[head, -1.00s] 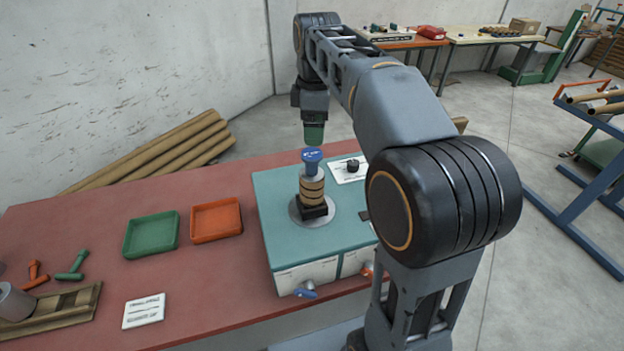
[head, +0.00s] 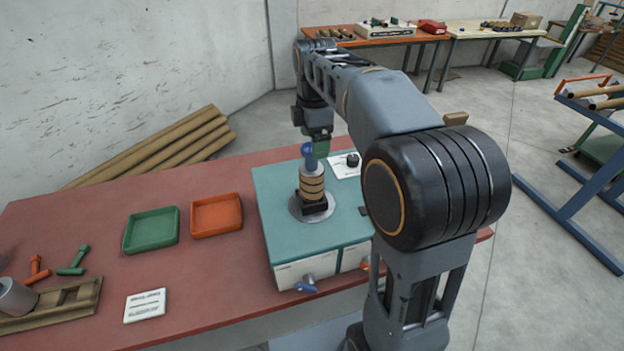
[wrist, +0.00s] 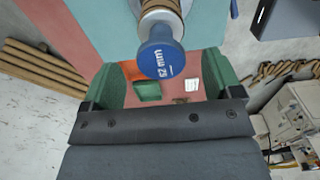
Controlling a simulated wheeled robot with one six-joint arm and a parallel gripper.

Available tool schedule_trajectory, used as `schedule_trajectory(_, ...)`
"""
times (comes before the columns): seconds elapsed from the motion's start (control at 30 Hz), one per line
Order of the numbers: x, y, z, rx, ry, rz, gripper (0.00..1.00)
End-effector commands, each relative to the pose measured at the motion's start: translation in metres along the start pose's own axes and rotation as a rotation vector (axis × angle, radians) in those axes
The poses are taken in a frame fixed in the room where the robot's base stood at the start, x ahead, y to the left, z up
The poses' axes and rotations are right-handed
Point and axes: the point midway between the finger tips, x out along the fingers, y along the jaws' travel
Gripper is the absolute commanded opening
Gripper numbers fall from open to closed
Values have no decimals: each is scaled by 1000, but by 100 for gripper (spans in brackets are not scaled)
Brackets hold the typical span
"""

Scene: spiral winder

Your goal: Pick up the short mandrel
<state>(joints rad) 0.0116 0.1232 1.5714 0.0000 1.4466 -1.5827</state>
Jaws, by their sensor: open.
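A metal mandrel (head: 311,170) wound with tan rings stands upright on a black base on the teal-topped winder. Its blue cap (head: 307,152) shows in the head view, and in the wrist view the cap (wrist: 160,62) is marked 52 mm. My gripper (head: 319,147) is at cap height, very close to it. In the wrist view its green fingers (wrist: 162,80) are apart, with the cap appearing between their tips, not gripped. A grey cylinder (head: 14,298) lies on a wooden cradle at the far left. I cannot tell which one is the short mandrel.
A green tray (head: 152,231), an orange tray (head: 217,216), a white card (head: 145,306) and small T-shaped pieces lie on the red table (head: 100,200).

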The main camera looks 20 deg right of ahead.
Motion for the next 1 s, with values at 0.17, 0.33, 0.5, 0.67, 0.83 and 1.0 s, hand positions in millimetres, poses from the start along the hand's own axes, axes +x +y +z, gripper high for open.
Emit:
schedule_trajectory(0.17,22,0,-5,0,0,-4,84)
schedule_trajectory(0.33,42,0,-6,1,0,-2,84)
schedule_trajectory(0.5,49,0,-6,1,0,0,84)
schedule_trajectory(0.67,49,0,-6,0,0,0,84)
schedule_trajectory(0.83,49,0,-6,0,0,0,71)
schedule_trajectory(1.0,49,0,-6,0,0,0,55)
